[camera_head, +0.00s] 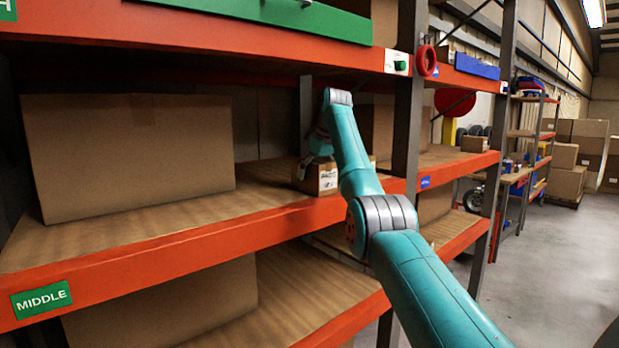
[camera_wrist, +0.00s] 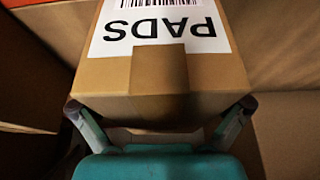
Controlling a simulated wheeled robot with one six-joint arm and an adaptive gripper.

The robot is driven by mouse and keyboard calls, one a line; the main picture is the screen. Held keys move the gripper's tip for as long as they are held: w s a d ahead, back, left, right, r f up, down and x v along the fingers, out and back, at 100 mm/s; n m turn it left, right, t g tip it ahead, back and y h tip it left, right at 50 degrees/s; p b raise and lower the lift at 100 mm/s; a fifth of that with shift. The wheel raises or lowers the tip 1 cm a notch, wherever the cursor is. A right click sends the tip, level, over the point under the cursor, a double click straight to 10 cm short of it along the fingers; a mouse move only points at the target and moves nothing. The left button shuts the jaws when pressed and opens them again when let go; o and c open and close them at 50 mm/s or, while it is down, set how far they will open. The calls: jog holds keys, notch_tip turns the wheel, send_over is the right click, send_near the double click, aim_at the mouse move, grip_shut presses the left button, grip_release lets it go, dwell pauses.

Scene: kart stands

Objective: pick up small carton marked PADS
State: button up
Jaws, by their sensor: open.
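The small carton marked PADS (camera_wrist: 112,76) fills the top middle of the wrist view, with its white label and barcode upside down in that picture. In the head view the carton (camera_head: 326,180) sits on the middle shelf, partly hidden behind my arm. My gripper (camera_wrist: 160,108) is open, with one finger at each side of the carton's near end. I cannot tell whether the fingers touch it. In the head view the gripper (camera_head: 318,145) is small and mostly hidden by my wrist, just above the carton.
A large brown box (camera_head: 130,155) stands left of the carton on the middle shelf (camera_head: 255,200). An orange beam runs along the shelf's front edge, and another shelf is overhead. A dark upright post (camera_head: 407,130) stands to the right. Floor (camera_head: 550,270) is clear at the right.

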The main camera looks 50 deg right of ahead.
jog(key=shift+a+f, duration=0.1)
jog(key=shift+f, duration=0.1)
dwell(0.6)
jog(key=shift+c, duration=0.3)
jog(key=shift+f, duration=0.15)
jog(key=c, duration=1.3)
